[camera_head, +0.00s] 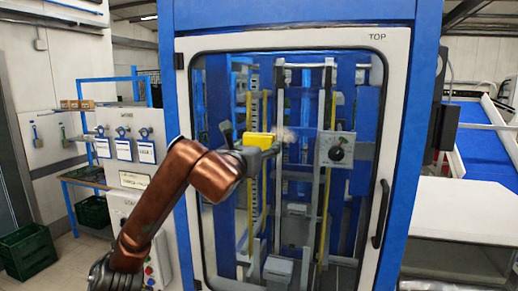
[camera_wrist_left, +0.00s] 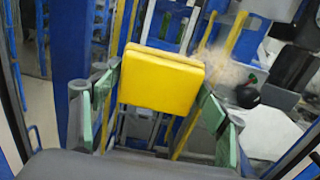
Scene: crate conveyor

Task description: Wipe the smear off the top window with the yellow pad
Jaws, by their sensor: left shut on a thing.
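The top window (camera_head: 345,205) is a tall glass door in a white frame marked TOP, on a blue cabinet. A faint brownish smear (camera_head: 288,134) is on its upper middle glass, and it also shows in the left wrist view (camera_wrist_left: 232,74). My left gripper (camera_head: 257,149) is shut on the yellow pad (camera_head: 258,139), just left of the smear. In the left wrist view the pad (camera_wrist_left: 162,79) sits upright between the green-lined fingers. I cannot tell whether the pad touches the glass. My right gripper is not in view.
A dark door handle (camera_head: 381,214) is at the window's right edge. A grey box with a black knob (camera_head: 336,153) shows behind the glass. Hanging labelled tags (camera_head: 123,149) and a dark green crate (camera_head: 27,250) are at left. A blue conveyor (camera_head: 485,145) is at right.

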